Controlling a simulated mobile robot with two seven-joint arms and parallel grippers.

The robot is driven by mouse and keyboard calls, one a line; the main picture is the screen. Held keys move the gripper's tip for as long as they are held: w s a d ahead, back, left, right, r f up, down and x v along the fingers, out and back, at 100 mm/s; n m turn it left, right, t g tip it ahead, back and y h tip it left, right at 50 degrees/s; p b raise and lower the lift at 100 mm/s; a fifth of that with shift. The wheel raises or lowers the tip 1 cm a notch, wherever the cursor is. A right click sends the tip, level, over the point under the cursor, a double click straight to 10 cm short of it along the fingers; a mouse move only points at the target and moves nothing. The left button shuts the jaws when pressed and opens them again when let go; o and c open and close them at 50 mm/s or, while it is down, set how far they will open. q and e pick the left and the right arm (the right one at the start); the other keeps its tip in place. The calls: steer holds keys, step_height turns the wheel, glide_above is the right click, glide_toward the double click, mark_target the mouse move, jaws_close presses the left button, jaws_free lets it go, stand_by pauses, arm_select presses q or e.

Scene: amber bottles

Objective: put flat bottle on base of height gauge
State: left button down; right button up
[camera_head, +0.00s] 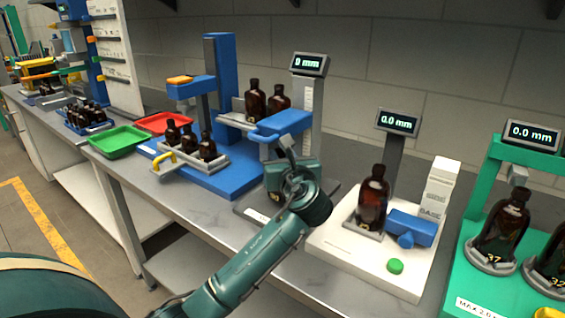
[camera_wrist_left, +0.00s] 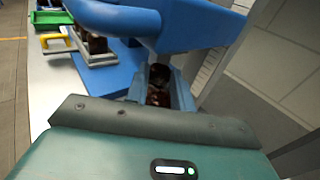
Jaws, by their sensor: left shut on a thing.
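The height gauge (camera_head: 308,100) stands at the back middle with a grey scale column, a "0 mm" display and a blue measuring arm (camera_head: 283,123). Its dark flat base (camera_head: 250,214) is partly covered by my arm. My left gripper (camera_head: 290,178) is over the base, below the blue arm, its fingers mostly hidden in the head view. The left wrist view shows the blue fingers (camera_wrist_left: 160,88) shut on a dark amber bottle (camera_wrist_left: 158,98), close to the measuring arm (camera_wrist_left: 190,25). Whether the bottle touches the base is hidden. My right gripper is not in view.
A blue stand (camera_head: 220,110) with a rack of bottles (camera_head: 190,152) is on the left. Green (camera_head: 118,141) and red (camera_head: 165,123) trays lie beyond it. A white device (camera_head: 365,255) with a bottle (camera_head: 373,198) and a green station (camera_head: 485,285) stand on the right.

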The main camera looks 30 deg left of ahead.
arm_select(q)
steer(key=shift+f, duration=0.6)
steer(key=c, duration=1.2)
jaws_free()
steer(key=shift+f, duration=0.1)
steer(key=v, duration=1.2)
steer(key=shift+r, duration=0.2)
steer(key=shift+d, duration=0.1)
